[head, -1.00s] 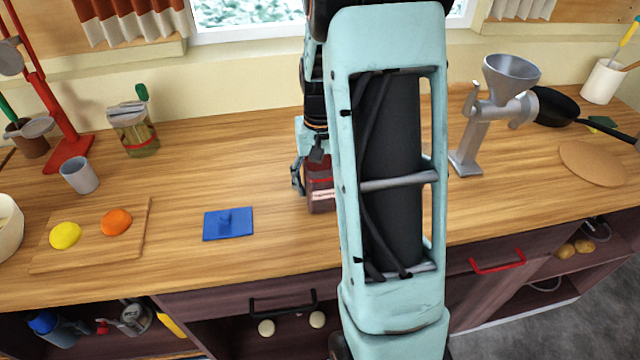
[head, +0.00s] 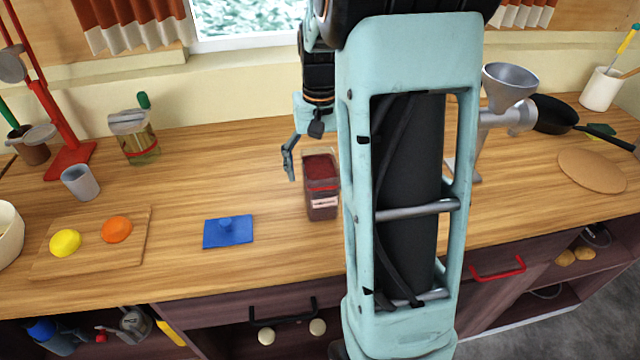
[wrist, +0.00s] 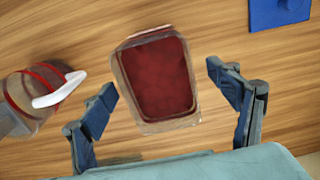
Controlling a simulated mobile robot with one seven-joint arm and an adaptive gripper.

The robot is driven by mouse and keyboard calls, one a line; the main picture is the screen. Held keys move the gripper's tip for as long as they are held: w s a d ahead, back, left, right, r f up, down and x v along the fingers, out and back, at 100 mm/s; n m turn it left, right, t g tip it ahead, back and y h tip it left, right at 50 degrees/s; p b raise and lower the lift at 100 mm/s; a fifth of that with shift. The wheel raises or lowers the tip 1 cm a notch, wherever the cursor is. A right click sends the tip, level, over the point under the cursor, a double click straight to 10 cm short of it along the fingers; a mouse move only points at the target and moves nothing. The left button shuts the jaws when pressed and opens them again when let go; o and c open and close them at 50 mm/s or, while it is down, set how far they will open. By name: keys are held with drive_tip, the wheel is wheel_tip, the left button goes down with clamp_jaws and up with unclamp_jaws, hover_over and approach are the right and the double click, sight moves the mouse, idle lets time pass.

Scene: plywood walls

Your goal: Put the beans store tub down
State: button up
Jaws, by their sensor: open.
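The beans store tub (head: 321,188) is a clear, squarish tub with dark red contents and a pale label. It stands upright on the wooden counter, just left of my arm in the head view. In the wrist view the tub (wrist: 157,80) shows from above, with its open top facing the camera. My gripper (wrist: 162,86) is open, one finger on each side of the tub with a gap at both.
A blue lid with a knob (head: 228,231) lies left of the tub. A board (head: 92,252) with a yellow and an orange fruit is farther left. A grey cup (head: 80,182) and a jar (head: 135,137) stand behind. A metal grinder (head: 505,95) stands right of my arm.

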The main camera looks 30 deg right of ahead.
drive_tip(key=shift+r, duration=2.35)
